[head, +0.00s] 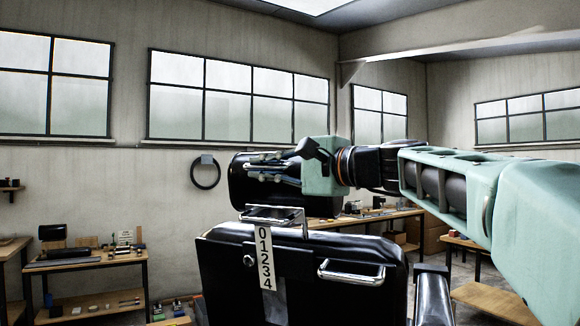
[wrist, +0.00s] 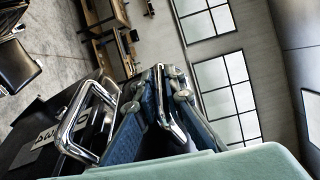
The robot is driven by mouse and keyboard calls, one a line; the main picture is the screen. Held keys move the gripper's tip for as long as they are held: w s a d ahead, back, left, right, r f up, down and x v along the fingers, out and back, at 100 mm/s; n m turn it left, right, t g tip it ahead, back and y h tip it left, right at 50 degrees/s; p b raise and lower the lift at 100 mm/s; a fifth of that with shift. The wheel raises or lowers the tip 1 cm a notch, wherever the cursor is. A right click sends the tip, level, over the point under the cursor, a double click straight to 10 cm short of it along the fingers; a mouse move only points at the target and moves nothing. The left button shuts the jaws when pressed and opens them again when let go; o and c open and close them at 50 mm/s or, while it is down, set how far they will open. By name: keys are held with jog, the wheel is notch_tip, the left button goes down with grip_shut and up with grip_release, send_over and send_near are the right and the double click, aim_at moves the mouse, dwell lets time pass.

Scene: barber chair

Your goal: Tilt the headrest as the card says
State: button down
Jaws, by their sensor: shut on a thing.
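The headrest (head: 240,188) is a black, rounded bolster above the black chair back (head: 240,285) in the head view. My gripper (head: 262,165) reaches in from the right, with its fingers across the upper part of the headrest. I cannot make out a separate instruction card.
A chrome handle (head: 352,271) is on the right of the chair back. A chrome and black post (head: 431,295) stands beside it. Side tables with small items (head: 85,262) stand left, and a bench (head: 390,216) is behind. Space above the headrest looks clear.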

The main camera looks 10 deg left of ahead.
jog(key=r+p, duration=0.1)
jog(key=r+m+p, duration=0.1)
jog(key=p, duration=0.1)
jog(key=shift+w+d+r, duration=0.1)
jog(key=shift+w, duration=0.2)
jog(key=shift+w+d+r+m+p, duration=0.25)
jog(key=shift+w+r+m+p, duration=0.15)
jog(key=shift+w+r+p, duration=0.35)
jog(key=shift+w+d+r+m+p, duration=0.2)
jog(key=shift+w+r+m+p, duration=0.3)
jog(key=shift+p, duration=0.3)
jog(key=shift+r, duration=0.1)
jog(key=c, duration=2)
grip_release()
jog(key=v, duration=1.2)
jog(key=shift+r, duration=0.1)
